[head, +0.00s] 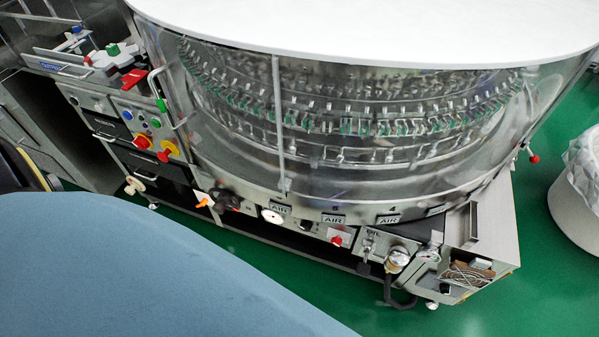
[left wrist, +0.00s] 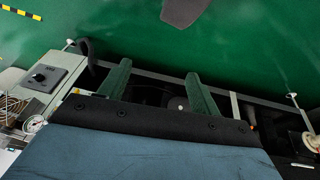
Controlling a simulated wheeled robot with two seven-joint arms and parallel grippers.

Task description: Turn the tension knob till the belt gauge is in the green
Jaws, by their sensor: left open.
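The front skirt of the washer carries a row of controls in the head view. A black round knob (head: 225,198) sits left of a small white round dial (head: 272,216); I cannot tell whether these are the tension knob and belt gauge. The dial's needle and coloured zones are too small to read. In the left wrist view, a black rotary knob (left wrist: 38,77) sits on a grey box, with a white-faced gauge (left wrist: 35,124) near it. My left gripper (left wrist: 157,87) is open and empty, its two fingers apart. My right gripper is not in view.
A large blue-grey shape covers the head view's lower left. A panel with coloured buttons (head: 141,123) stands at left. A brass-ringed fitting (head: 397,259) and a wire-filled tray (head: 470,275) are at right. A white bin (head: 575,215) stands on open green floor.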

